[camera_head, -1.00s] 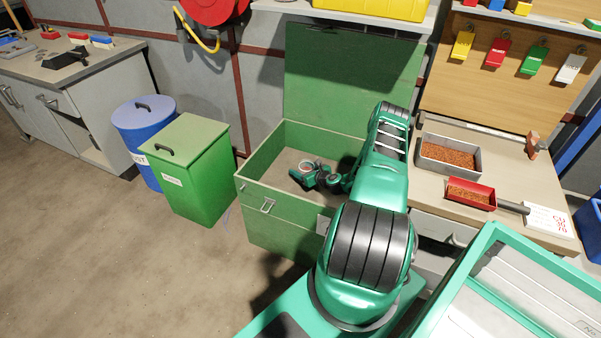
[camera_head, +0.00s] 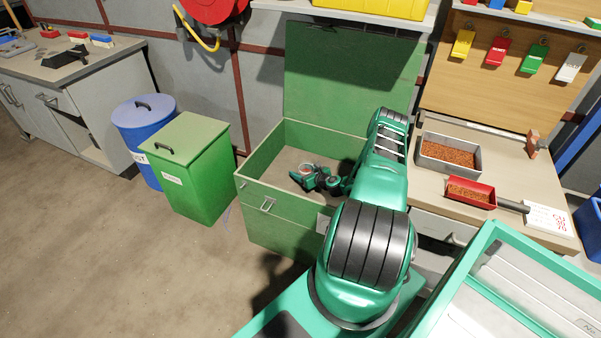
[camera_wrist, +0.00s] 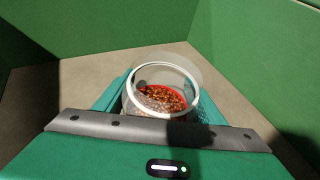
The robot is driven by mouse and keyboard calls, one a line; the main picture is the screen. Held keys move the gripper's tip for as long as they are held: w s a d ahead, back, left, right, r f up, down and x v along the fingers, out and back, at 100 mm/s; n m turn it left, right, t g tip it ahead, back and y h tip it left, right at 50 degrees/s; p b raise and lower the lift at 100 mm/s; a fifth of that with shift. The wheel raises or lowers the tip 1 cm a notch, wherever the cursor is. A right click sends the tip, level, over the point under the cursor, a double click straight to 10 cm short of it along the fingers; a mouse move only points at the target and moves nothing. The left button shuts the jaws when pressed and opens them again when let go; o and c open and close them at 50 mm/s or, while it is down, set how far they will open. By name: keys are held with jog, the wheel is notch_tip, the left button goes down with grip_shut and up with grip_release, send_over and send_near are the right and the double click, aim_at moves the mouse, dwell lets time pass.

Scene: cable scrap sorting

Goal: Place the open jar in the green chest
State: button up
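The open jar (camera_wrist: 162,94) is clear, with a white rim and red-brown bits inside. In the wrist view it stands between the teal fingers of my gripper (camera_wrist: 163,103), which look shut on its sides. In the head view my gripper (camera_head: 314,179) and the jar (camera_head: 305,170) are low inside the green chest (camera_head: 262,187). The chest's lid (camera_head: 345,75) stands open at the back. In the wrist view the chest's green walls (camera_wrist: 110,25) rise around the jar. The jar's base is hidden, so I cannot tell whether it touches the floor.
A green lidded bin (camera_head: 195,175) and a blue drum (camera_head: 140,125) stand left of the chest. A workbench (camera_head: 520,190) on the right carries a metal tray (camera_head: 430,160) and a red scoop (camera_head: 470,192). The chest floor around the jar looks clear.

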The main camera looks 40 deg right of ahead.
jog(key=o, duration=0.4)
jog(key=shift+c, duration=0.2)
jog(key=shift+r, duration=0.15)
